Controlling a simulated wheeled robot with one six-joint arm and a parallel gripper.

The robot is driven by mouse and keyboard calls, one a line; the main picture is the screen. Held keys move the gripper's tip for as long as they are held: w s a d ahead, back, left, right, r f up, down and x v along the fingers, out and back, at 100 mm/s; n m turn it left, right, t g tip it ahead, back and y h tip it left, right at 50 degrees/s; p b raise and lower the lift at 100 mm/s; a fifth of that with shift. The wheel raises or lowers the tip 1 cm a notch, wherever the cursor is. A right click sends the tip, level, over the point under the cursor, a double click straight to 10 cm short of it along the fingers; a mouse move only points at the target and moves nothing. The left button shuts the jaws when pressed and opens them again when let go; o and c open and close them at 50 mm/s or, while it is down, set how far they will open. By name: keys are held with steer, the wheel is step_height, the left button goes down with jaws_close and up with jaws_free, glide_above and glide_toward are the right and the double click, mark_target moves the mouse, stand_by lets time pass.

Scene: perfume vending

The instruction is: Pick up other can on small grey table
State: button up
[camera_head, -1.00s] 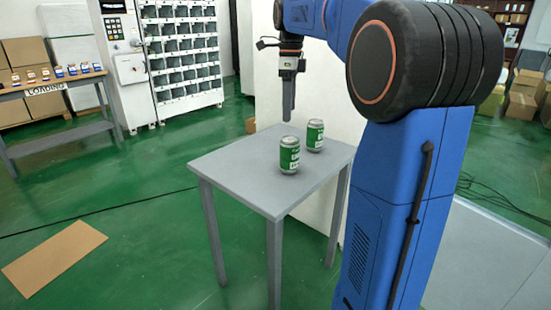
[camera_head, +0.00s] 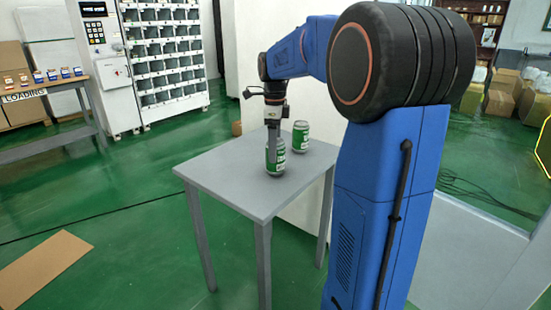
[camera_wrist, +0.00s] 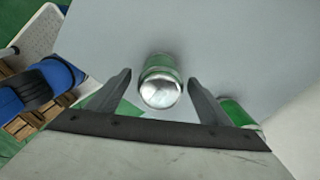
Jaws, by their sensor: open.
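Two green and silver cans stand upright on the small grey table (camera_head: 225,180). The front can (camera_head: 279,160) is partly covered by my gripper (camera_head: 271,148), which is lowered over it. In the wrist view the front can (camera_wrist: 160,88) shows its silver top between the two spread dark fingers of my gripper (camera_wrist: 160,78), with gaps on both sides. The rear can (camera_head: 300,136) stands behind and to the right, clear of the fingers; in the wrist view this second can (camera_wrist: 236,112) is partly hidden behind the right finger. My gripper is open and holds nothing.
A white wall or panel (camera_head: 310,212) stands close behind the table. A white vending machine (camera_head: 160,60) and a loading table (camera_head: 50,88) are at the back left. A flat cardboard sheet (camera_head: 40,265) lies on the green floor. The table's front left is bare.

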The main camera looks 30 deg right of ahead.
steer(key=shift+d+f, duration=0.15)
steer(key=shift+f, duration=1.8)
steer(key=shift+c, duration=0.3)
steer(key=c, duration=1.4)
steer(key=shift+o, duration=0.2)
steer(key=shift+r, duration=0.2)
